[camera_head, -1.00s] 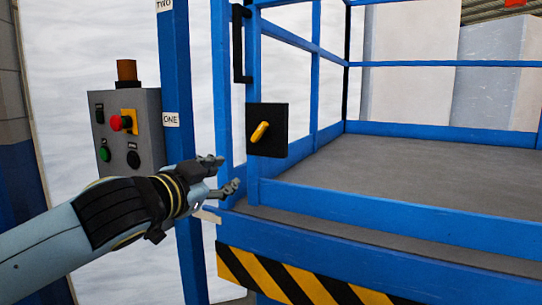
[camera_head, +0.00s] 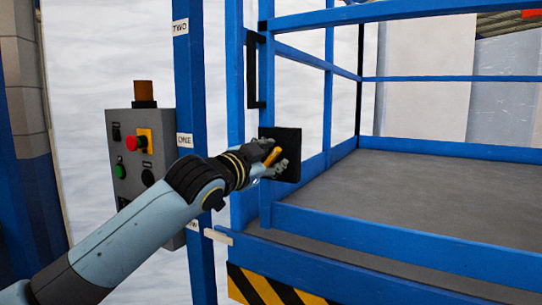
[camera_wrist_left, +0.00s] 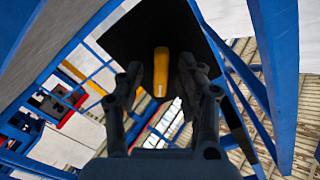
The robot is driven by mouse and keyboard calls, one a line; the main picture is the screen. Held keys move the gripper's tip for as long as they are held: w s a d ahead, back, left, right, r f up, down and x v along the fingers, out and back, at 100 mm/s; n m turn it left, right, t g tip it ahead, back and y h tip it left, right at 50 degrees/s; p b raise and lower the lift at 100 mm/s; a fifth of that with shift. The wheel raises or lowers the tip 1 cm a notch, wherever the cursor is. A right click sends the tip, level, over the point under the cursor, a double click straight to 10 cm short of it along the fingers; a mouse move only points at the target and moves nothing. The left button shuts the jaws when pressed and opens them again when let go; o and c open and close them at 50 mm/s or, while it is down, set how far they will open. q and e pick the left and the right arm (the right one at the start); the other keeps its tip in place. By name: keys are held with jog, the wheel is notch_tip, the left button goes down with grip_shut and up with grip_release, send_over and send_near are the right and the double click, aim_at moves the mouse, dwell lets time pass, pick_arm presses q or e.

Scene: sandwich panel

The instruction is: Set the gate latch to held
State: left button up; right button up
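The gate latch is a yellow lever (camera_head: 273,156) on a black square plate (camera_head: 290,143), fixed to the blue gate of the lift platform. The lever points down and left in the head view. My left gripper (camera_head: 275,158) is at the plate, its fingers around the lever. In the left wrist view the yellow lever (camera_wrist_left: 161,72) lies between the two spread fingertips (camera_wrist_left: 162,80), with a gap on each side. The black plate (camera_wrist_left: 150,35) is right in front of the fingers. My right gripper is in neither view.
A grey control box (camera_head: 142,160) with a red stop button and an orange lamp stands left of a blue post (camera_head: 190,60) with labels. A black handle (camera_head: 252,70) is on the gate above the latch. The grey platform floor (camera_head: 400,190) is clear.

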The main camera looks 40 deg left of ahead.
pick_arm(q)
grip_shut()
dwell(0.4)
jog(key=n+p, duration=0.2)
jog(key=n, duration=0.1)
jog(key=shift+a+n, duration=0.1)
jog(key=shift+n, duration=0.2)
jog(key=shift+n+p, duration=0.6)
jog(key=shift+n, duration=1.3)
grip_release()
